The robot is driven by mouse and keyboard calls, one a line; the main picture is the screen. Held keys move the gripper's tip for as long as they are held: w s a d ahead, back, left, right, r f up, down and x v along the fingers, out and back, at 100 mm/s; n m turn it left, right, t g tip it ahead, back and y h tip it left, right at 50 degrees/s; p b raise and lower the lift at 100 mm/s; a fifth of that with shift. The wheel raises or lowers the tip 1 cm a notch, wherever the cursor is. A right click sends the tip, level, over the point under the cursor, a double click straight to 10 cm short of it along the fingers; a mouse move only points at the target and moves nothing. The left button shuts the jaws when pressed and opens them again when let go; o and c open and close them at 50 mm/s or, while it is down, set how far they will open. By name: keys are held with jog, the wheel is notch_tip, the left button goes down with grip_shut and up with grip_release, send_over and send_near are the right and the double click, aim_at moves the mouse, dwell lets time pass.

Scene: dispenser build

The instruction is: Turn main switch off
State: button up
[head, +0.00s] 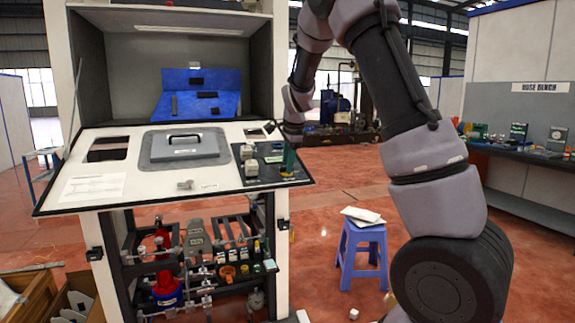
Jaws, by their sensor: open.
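A dark control panel (262,178) is set in the right end of the white sloping worktop. It carries several small pale blocks, such as the pale switch block (251,168) on its left side. A small part with yellow on it (286,174) sits at the panel's right; it may be the main switch, but it is too small to tell, and its setting cannot be read.
A grey lid with a handle (184,148) lies mid-worktop, with a paper sheet (92,188) at left. A blue backed tray (198,93) stands in the cabinet. Pipes and valves fill the space below. A blue stool (361,246) stands right; floor between is mostly clear.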

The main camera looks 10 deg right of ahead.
jog(key=shift+w+f, duration=0.15)
jog(key=shift+f, duration=0.15)
grip_shut()
